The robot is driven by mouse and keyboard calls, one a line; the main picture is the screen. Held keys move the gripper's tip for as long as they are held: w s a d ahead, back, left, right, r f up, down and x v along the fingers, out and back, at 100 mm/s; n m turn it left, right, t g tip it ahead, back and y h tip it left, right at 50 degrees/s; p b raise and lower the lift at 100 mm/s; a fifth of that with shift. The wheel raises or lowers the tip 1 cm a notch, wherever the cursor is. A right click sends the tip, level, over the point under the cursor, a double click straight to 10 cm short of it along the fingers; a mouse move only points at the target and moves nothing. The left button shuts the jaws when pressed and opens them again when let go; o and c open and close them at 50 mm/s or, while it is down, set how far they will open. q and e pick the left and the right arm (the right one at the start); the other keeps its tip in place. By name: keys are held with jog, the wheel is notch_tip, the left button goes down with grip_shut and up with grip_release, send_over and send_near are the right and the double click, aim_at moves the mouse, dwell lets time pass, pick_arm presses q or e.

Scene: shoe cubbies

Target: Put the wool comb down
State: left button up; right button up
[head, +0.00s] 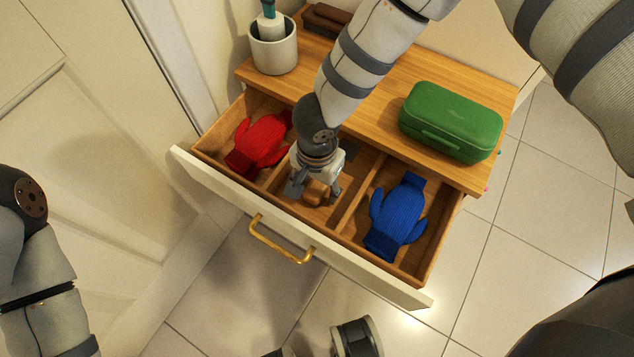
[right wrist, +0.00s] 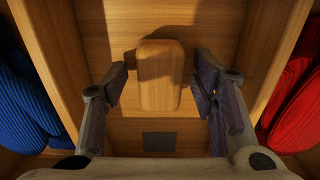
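The wool comb shows as a light wooden block (right wrist: 160,75) in the right wrist view, in the middle compartment of the open drawer (head: 300,245). In the head view a small part of the comb (head: 316,193) shows beneath my right gripper (head: 314,190). The right gripper reaches down into that compartment. Its fingers (right wrist: 161,92) are apart on either side of the block, with gaps visible on both sides. The comb's far side and any teeth are hidden.
A red mitten (head: 258,142) lies in the left compartment and a blue mitten (head: 397,218) in the right one; dividers separate them. On the cabinet top (head: 385,100) stand a green case (head: 450,120), a pale cup (head: 273,52) and a brown brush-like item (head: 326,18).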

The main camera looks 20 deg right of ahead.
aim_at(321, 187)
jog(key=shift+f+b, duration=0.3)
pick_arm(q)
jog(key=shift+w+r+t+p, duration=0.3)
jog(key=shift+w+r+p, duration=0.25)
jog(key=shift+r+p, duration=0.5)
pick_arm(e)
notch_tip(321, 187, up, 12)
jog(key=shift+s+d+r, duration=0.2)
jog(key=shift+d+r, duration=0.05)
jog(key=shift+d, duration=0.1)
pick_arm(q)
jog(key=shift+f, duration=0.2)
